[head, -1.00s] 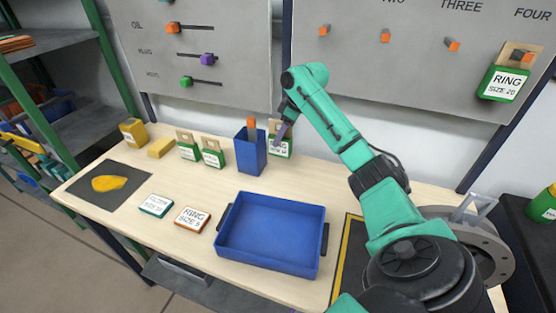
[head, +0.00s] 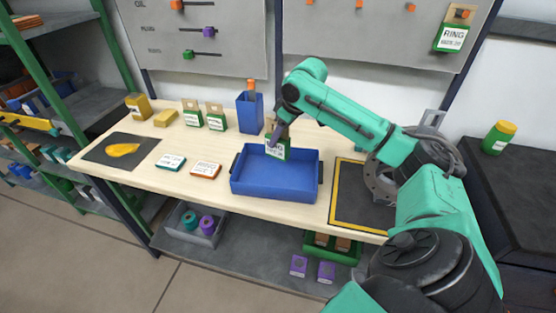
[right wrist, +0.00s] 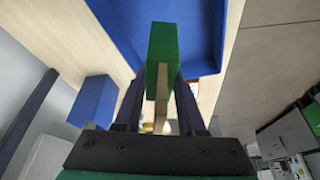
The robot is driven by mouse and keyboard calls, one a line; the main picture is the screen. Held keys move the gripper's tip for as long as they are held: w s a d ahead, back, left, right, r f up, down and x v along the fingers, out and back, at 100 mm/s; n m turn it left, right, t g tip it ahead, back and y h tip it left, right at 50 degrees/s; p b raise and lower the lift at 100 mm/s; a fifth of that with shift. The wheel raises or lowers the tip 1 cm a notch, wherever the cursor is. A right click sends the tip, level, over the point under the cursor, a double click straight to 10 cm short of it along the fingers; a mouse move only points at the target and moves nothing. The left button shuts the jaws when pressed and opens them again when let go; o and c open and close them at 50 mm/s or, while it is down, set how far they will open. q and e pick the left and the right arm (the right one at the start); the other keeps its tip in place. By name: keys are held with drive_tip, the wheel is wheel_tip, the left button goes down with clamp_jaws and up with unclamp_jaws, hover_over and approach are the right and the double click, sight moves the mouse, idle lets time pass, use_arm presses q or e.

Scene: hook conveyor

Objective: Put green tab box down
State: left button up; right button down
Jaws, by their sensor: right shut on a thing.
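The green tab box (head: 277,150) has a green body, a white label and a tan tab on top. My right gripper (head: 275,134) is shut on that tab and holds the box upright over the back part of the blue tray (head: 272,189). In the right wrist view the green box (right wrist: 163,48) shows beyond the two fingers, its tab between them, with the blue tray (right wrist: 195,28) behind it. I cannot tell whether the box touches the tray floor. My left gripper is not in view.
A tall blue bin (head: 250,114) stands behind the tray. Two more green tab boxes (head: 193,114) (head: 216,118) stand left of it. A black mat (head: 350,195) with yellow edging lies to the right.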

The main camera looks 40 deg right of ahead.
sight(274, 156)
drive_tip(key=f, duration=0.5)
drive_tip(key=shift+s+a, duration=0.25)
drive_tip(key=shift+a, duration=0.1)
wheel_tip(274, 156, down, 3)
drive_tip(key=shift+w+d+f+p, duration=0.1)
drive_tip(key=shift+d+p, duration=0.05)
drive_tip(key=shift+p, duration=0.3)
drive_tip(key=shift+f, duration=0.2)
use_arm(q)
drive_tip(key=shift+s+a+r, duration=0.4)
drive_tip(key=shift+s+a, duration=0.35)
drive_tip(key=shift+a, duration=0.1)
use_arm(e)
drive_tip(key=c, duration=0.5)
unclamp_jaws()
drive_tip(key=shift+f, duration=0.1)
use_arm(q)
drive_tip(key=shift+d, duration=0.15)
